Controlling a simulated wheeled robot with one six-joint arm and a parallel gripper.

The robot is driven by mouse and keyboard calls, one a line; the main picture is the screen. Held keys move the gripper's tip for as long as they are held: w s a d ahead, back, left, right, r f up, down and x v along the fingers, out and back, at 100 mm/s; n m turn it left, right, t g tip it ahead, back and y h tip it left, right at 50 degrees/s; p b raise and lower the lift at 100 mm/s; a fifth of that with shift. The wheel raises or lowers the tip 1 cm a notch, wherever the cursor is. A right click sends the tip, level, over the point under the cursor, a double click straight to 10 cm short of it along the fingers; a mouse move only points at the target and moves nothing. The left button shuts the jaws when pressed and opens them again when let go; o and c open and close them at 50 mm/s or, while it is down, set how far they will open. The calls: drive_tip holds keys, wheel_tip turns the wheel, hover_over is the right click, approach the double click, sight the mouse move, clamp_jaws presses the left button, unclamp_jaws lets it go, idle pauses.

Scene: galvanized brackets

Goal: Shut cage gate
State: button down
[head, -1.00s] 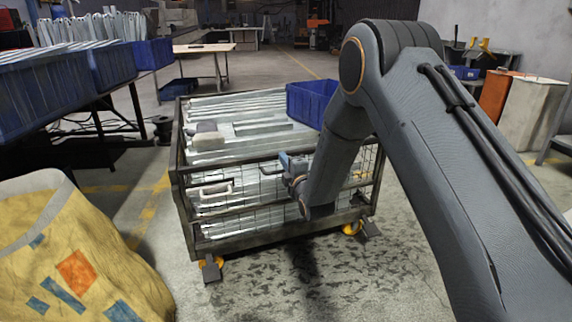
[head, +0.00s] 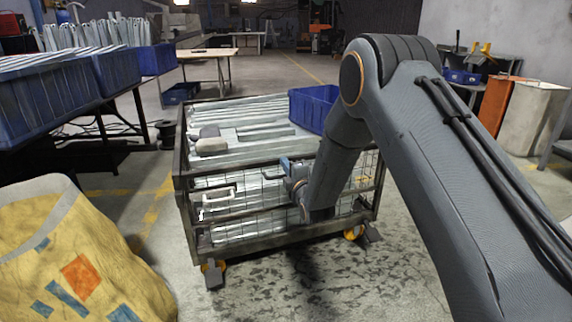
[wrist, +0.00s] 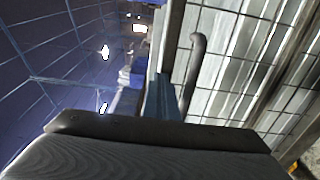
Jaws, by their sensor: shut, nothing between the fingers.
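The cage (head: 250,240) is a dark-framed wheeled trolley loaded with galvanized brackets. Its gate (head: 240,229) is the wire-mesh front side, upright; I cannot tell whether a gap remains at its edges. A pale handle (head: 218,196) sits on the left of the mesh, and a darker handle is beside my gripper. My gripper (head: 286,164) is shut and empty at the upper front of the cage. In the wrist view, the gripper (wrist: 157,96) shows beside a dark curved handle (wrist: 194,62) and the mesh; contact is unclear. My forearm hides the gate's right part.
A blue bin (head: 312,107) and small grey pieces (head: 211,142) lie on the load. A yellow sack (head: 75,250) stands at the left front, near a table with blue bins (head: 40,105). Floor in front of the cage is clear.

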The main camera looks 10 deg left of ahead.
drive_tip(key=s+d+r+m+g+h+p, duration=0.1)
drive_tip(key=s+d+r+m+g+h, duration=0.3)
drive_tip(key=s, duration=1.5)
drive_tip(key=s+d+m+g+h+p, duration=0.15)
drive_tip(key=s+d+m+g, duration=0.45)
drive_tip(key=s, duration=1.2)
drive_tip(key=s+d+r+m+g+h+p, duration=0.3)
drive_tip(key=s+m+g, duration=0.35)
drive_tip(key=s, duration=1.25)
drive_tip(key=d+r+m+p, duration=0.7)
drive_tip(key=d+r+p, duration=1.4)
drive_tip(key=r+p, duration=0.4)
drive_tip(key=p, duration=0.3)
drive_tip(key=shift+w+d+r, duration=0.15)
drive_tip(key=shift+d+r, duration=0.25)
drive_tip(key=shift+m+t, duration=0.25)
